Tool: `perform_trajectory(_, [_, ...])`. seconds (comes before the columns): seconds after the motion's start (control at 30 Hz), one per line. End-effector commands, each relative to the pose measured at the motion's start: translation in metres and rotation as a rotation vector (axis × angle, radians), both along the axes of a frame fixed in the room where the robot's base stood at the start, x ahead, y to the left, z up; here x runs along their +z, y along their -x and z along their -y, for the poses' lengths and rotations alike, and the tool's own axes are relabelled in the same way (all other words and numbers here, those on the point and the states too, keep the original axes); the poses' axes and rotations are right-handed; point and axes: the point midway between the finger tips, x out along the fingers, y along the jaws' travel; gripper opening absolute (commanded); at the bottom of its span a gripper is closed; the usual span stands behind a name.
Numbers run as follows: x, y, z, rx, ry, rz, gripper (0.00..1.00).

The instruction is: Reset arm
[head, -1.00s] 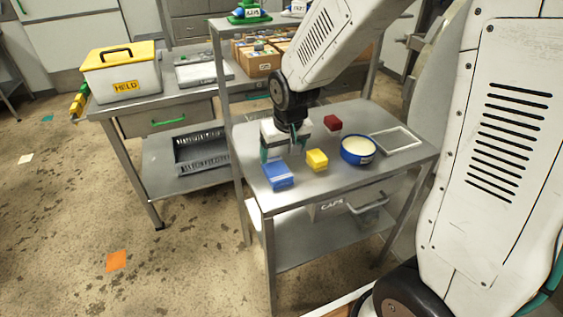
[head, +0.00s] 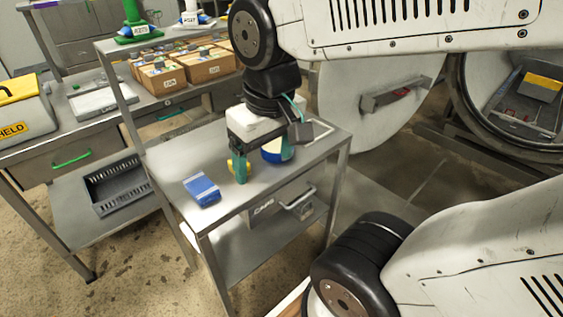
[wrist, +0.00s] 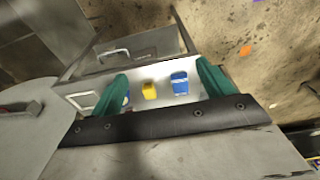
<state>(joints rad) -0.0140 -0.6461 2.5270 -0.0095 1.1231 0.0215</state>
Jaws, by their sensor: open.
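My gripper (head: 264,166) hangs above the steel cart top, its green-tipped fingers apart with nothing between them in the head view. It also shows in the wrist view (wrist: 160,90), with one green finger on each side. A blue block (head: 202,188) lies on the cart top to the left of the gripper. A yellow block (head: 232,168) is mostly hidden behind a finger. A blue round tub (head: 272,155) is partly hidden behind the gripper. The wrist view shows the blue block (wrist: 180,83) and the yellow block (wrist: 149,91) below the fingers. The red block is not visible.
A HELD box (head: 22,112) is at far left. The round autoclave door (head: 372,100) stands open at right.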

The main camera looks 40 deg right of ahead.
Motion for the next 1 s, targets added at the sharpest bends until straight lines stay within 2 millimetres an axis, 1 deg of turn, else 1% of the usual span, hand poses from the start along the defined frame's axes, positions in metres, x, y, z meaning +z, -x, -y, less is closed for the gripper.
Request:
perform_trajectory(0.03, [0.003, 0.014, 0.001, 0.0, -0.001, -0.002, 0.8])
perform_trajectory(0.1, [0.005, 0.027, 0.001, 0.0, -0.002, -0.01, 0.8])
perform_trajectory(0.23, [0.006, 0.039, 0.003, 0.001, -0.003, -0.022, 0.8])
perform_trajectory(1.0, [0.006, 0.04, 0.002, 0.002, -0.003, -0.023, 0.8])
